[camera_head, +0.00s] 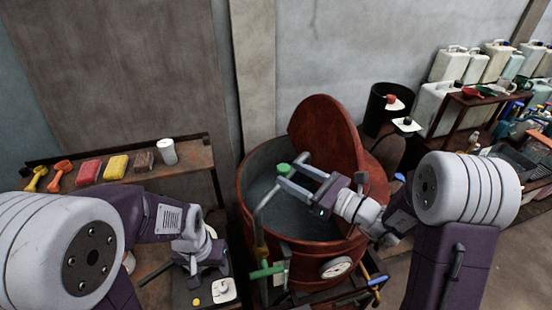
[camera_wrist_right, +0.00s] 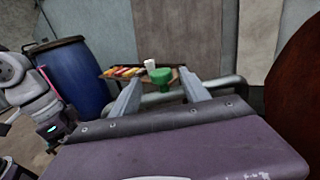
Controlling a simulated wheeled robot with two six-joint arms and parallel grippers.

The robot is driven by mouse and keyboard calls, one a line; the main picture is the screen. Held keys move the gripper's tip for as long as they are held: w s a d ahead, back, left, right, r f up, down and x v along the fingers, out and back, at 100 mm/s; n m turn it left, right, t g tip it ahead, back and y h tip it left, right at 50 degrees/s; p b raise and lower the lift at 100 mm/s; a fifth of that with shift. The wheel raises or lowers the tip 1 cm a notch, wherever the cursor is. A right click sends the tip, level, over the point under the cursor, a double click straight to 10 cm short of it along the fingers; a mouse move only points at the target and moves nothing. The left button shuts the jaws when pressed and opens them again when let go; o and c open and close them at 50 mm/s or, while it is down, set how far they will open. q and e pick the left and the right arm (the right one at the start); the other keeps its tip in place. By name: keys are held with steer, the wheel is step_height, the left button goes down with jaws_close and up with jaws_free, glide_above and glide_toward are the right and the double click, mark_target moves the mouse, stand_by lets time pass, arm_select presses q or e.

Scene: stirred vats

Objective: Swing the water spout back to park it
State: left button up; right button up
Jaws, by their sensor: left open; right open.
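The water spout (camera_head: 260,216) is a grey bent pipe. It rises at the front left of the red-brown vat (camera_head: 245,203) and its upper part runs over the open vat. A green knob (camera_head: 284,169) sits on it; the knob also shows in the right wrist view (camera_wrist_right: 160,75), between the finger ends. My right gripper (camera_head: 287,176) is open over the vat, its fingers at the knob; I cannot tell whether they touch it. My left gripper (camera_head: 203,256) is open, low to the left of the vat, away from the spout.
The vat's lid (camera_head: 325,130) stands raised at the back. A green valve handle (camera_head: 266,271) and a round gauge (camera_head: 336,267) are on the vat's front. A shelf (camera_head: 192,156) with scoops and sponges is at left. A blue drum (camera_wrist_right: 75,75) shows in the right wrist view.

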mark_target(278, 167)
steer(key=p+x, duration=0.1)
steer(key=x, duration=0.4)
steer(key=shift+w+a+p, duration=0.25)
steer(key=shift+w+p, duration=0.15)
steer(key=shift+w+a, duration=0.1)
steer(key=shift+a, duration=0.35)
jaws_close()
stand_by(0.5)
